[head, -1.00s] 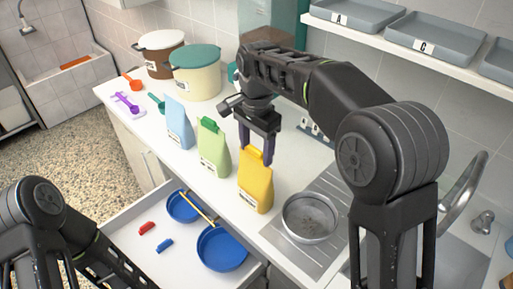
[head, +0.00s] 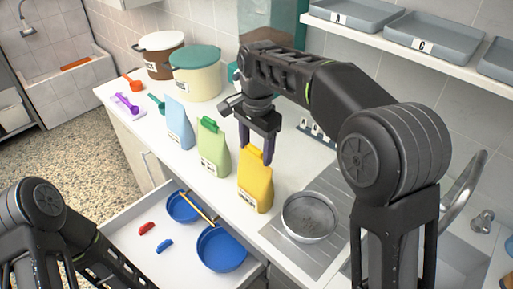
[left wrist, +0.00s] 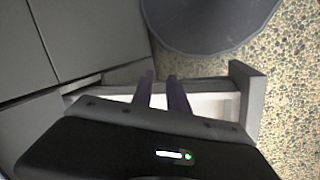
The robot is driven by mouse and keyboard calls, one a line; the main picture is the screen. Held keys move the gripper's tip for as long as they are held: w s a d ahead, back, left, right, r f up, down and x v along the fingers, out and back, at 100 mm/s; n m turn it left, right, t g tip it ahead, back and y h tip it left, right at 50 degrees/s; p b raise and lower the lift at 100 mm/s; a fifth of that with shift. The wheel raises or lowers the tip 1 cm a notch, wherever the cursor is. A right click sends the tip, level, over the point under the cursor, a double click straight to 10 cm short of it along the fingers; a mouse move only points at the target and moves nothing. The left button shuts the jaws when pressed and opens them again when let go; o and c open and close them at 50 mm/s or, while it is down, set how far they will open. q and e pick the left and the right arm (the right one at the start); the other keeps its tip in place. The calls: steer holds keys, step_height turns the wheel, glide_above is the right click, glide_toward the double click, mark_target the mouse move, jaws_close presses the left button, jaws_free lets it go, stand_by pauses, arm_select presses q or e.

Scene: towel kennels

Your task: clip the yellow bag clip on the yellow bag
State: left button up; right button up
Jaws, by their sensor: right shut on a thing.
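The yellow bag (head: 256,188) stands upright on the counter. The yellow bag clip (head: 253,152) shows at the bag's top edge, between the fingers of my right gripper (head: 256,158). My right gripper points down and is shut on the clip. The fingers partly hide the clip, so I cannot tell how fully it sits around the bag's top. My left gripper is out of the head view. In the left wrist view my left gripper (left wrist: 162,80) is empty, its two fingers apart over part of the drawer.
A green bag (head: 213,152) with a green clip and a blue bag (head: 178,125) stand to the left. A metal bowl (head: 309,217) stands to the right.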

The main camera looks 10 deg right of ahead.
steer(key=shift+s+f, duration=0.2)
steer(key=shift+f, duration=0.45)
steer(key=shift+s+f, duration=0.2)
steer(key=shift+f, duration=0.4)
steer(key=o, duration=1.6)
steer(key=shift+w, duration=0.1)
steer(key=shift+o, duration=0.2)
steer(key=shift+w+r+g+p, duration=0.15)
steer(key=shift+r+p, duration=0.35)
steer(key=shift+r, duration=0.05)
steer(key=shift+w+r+g+p, duration=0.15)
steer(key=shift+r+p, duration=0.3)
steer(key=shift+r, duration=0.05)
steer(key=shift+d+r, duration=0.15)
steer(key=shift+r, duration=1.5)
